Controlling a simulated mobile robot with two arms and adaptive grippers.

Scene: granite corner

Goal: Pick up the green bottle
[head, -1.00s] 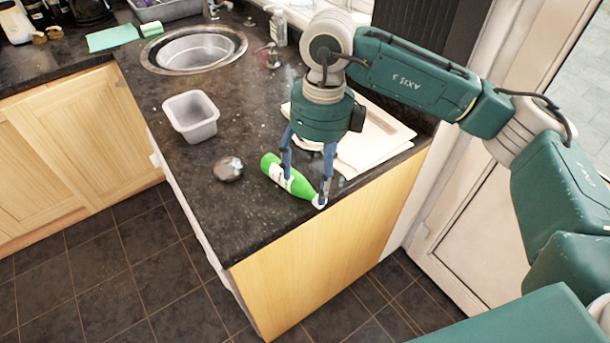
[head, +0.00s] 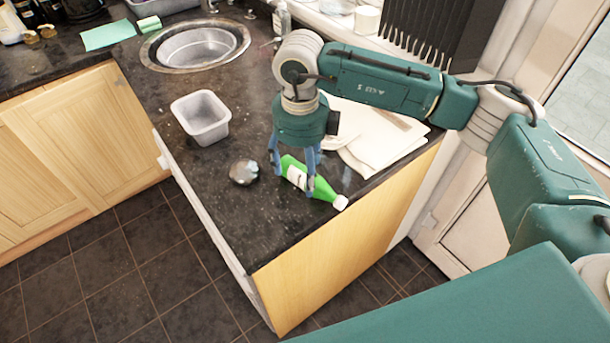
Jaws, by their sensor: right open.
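The green bottle (head: 323,189) lies on its side on the dark granite counter near its right front corner. Its white cap points to the lower right, and a pale label shows on its body. My right gripper (head: 293,183) reaches down over the bottle from above with its blue fingers open. One finger is at the bottle's left, and the other overlaps the bottle's middle in the picture. I cannot tell whether the fingers touch it. My left gripper is not in view.
A round metallic object (head: 243,172) sits just left of the gripper. A grey tub (head: 203,118) stands behind it, near the sink (head: 197,48). Pale boards or papers (head: 375,135) lie behind the bottle. The counter's front edge is close; the surface in front is clear.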

